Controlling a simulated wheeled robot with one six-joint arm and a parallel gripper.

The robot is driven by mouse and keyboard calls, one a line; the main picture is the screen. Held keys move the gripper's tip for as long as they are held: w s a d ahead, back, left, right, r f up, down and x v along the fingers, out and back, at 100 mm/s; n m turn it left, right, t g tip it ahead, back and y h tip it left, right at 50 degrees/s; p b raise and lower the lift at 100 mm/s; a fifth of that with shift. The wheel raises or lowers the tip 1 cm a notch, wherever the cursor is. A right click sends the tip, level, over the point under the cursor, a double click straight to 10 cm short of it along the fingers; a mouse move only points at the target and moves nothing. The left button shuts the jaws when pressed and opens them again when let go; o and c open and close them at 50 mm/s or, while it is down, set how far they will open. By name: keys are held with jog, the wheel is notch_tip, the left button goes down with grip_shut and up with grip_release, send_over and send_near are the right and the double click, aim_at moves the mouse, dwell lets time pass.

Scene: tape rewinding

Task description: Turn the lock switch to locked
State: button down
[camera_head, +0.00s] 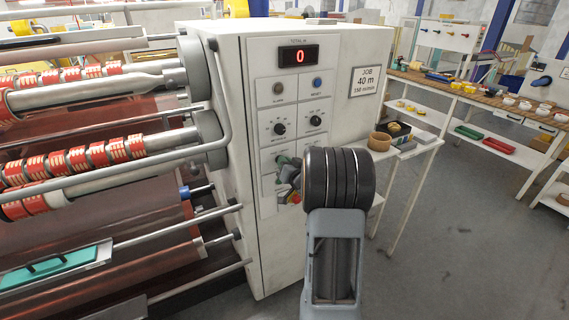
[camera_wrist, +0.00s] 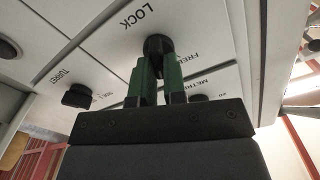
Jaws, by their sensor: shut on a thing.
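The lock switch (camera_wrist: 158,45) is a small black round knob on the white panel. In the wrist view the word LOCK is printed above it and FREE to its lower right. My gripper (camera_wrist: 158,64) has green fingers, one on each side of the knob, and is shut on it. Which way the knob points is hard to tell, as the fingers cover part of it. In the head view my gripper (camera_head: 284,168) is at the lower part of the control panel (camera_head: 263,104), and my arm hides the switch.
Near the lock switch is another black knob labelled TURRET (camera_wrist: 78,95). Higher on the panel are a red display reading 0 (camera_head: 299,55), a blue button (camera_head: 317,82) and two black knobs (camera_head: 280,129). Rollers with red tape (camera_head: 75,160) stand left; a side table (camera_head: 420,150) stands right.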

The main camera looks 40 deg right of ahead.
jog(key=shift+m, duration=1)
jog(key=c, duration=1.2)
grip_release()
jog(key=s, duration=0.4)
jog(key=s+a+b, duration=0.1)
jog(key=s, duration=0.8)
jog(key=shift+s+a, duration=0.35)
jog(key=shift+a, duration=0.05)
